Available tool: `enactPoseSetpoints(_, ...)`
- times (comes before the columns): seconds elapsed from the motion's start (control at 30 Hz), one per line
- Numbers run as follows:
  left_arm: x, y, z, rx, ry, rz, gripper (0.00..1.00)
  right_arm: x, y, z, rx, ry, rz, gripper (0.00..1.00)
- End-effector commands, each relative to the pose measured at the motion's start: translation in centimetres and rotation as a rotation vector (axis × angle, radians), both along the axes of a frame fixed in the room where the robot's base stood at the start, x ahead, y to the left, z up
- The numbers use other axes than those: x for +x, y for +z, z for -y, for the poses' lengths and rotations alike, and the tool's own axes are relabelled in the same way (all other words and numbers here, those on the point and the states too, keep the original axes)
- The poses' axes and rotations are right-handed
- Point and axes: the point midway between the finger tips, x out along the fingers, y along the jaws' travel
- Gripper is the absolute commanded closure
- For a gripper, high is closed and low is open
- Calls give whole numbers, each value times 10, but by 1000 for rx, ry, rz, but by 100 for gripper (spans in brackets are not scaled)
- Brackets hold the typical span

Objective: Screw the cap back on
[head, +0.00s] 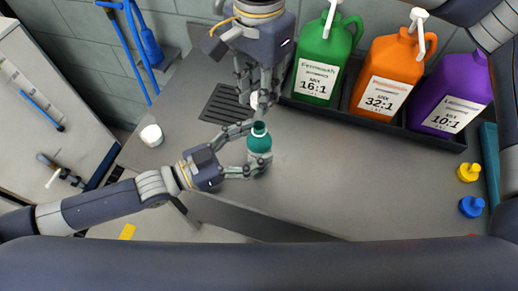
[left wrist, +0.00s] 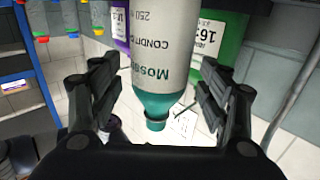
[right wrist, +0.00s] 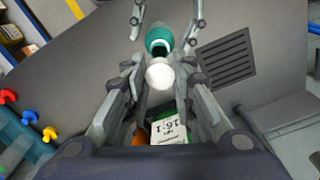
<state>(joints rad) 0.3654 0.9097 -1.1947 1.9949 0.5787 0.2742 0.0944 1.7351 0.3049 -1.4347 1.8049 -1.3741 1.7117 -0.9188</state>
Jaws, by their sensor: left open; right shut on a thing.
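The bottle (head: 259,160) is grey-white with a teal shoulder and open neck, standing upright on the grey counter. In the left wrist view the bottle (left wrist: 165,50) shows upside down, with a conditioner label. My left gripper (head: 248,150) is open, its fingers on either side of the bottle; I cannot tell whether they touch it. The white cap (right wrist: 159,74) is between the fingers of my right gripper (right wrist: 158,80), which is shut on it. In the head view the cap (head: 254,99) is just behind the bottle's neck, apart from it.
A dark drain grille (head: 225,103) is left of the right gripper. A small white round container (head: 152,135) stands at the counter's left. The counter's right middle is clear.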

Motion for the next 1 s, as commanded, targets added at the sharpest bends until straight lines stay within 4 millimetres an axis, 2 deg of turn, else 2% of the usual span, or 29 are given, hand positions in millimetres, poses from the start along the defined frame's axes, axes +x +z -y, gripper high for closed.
enactPoseSetpoints(0.2, 7, 0, 14, -1, 0, 0, 30, 0, 0, 0, 0, 0, 0, 83)
enactPoseSetpoints(0.5, 7, 0, 15, 0, 0, 0, 30, 0, 0, 0, 0, 0, 0, 83)
enactPoseSetpoints(0.8, 7, 0, 14, 1, 0, 0, 98, 0, 0, 0, 0, 0, 0, 83)
enactPoseSetpoints(1.0, 7, 0, 14, 1, 0, 0, 98, 0, -10, 0, -2, 0, -3, 83)
